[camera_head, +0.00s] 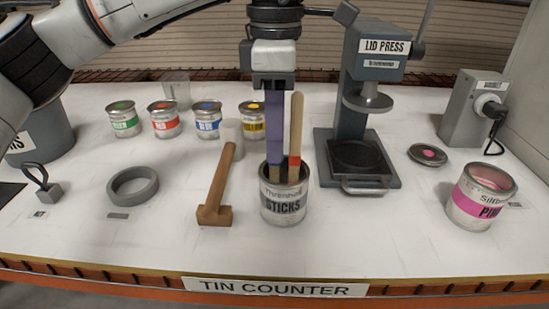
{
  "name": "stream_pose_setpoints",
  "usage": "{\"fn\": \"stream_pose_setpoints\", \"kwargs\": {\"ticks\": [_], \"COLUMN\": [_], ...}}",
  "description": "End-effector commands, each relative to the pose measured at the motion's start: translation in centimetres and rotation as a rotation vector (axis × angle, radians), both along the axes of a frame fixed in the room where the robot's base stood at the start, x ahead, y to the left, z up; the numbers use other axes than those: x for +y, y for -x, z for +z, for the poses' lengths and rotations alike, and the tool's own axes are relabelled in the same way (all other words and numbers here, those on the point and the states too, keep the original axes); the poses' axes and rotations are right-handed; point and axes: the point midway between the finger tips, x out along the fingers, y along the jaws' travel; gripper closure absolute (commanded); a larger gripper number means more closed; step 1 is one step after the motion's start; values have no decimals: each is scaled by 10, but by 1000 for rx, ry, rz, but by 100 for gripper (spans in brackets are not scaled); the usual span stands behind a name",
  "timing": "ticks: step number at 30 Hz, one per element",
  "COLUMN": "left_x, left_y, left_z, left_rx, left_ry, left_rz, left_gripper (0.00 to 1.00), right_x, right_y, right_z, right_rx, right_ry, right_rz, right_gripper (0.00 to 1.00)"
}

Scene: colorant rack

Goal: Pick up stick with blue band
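A tin labelled STICKS (283,207) stands upright near the front middle of the counter, with wooden sticks in it. One stick (296,120) leans right and has a red band low down, just above the rim. Beside it on the left, a long blue-violet strip (275,125) runs from under my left gripper down to a bare wooden stick end at the tin's mouth. My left gripper (273,84) points straight down over the tin. I cannot tell whether its fingers are closed on that stick. No separate blue band shows. My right gripper is out of view.
A wooden mallet (218,190) lies just left of the tin. The lid press (368,110) stands close behind right. Several colour tins, including a blue one (207,122), stand at the back. A pink tin (481,197) is at right, a grey ring (132,187) at left.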

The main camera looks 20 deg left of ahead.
Motion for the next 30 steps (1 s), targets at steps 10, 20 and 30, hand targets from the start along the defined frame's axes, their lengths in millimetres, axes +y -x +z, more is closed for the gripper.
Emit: {"fn": "stream_pose_setpoints", "kwargs": {"ticks": [10,20,30], "left_x": [0,0,0], "left_y": [0,0,0], "left_z": [-7,-7,3], "left_rx": [-2,-1,-2], "left_ry": [1,1,0], "left_rz": [0,0,0], "left_gripper": [76,100,100], "right_x": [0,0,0], "right_y": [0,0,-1], "right_z": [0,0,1], "right_rx": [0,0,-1], "right_ry": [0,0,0], "right_rz": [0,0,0], "right_gripper": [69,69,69]}}
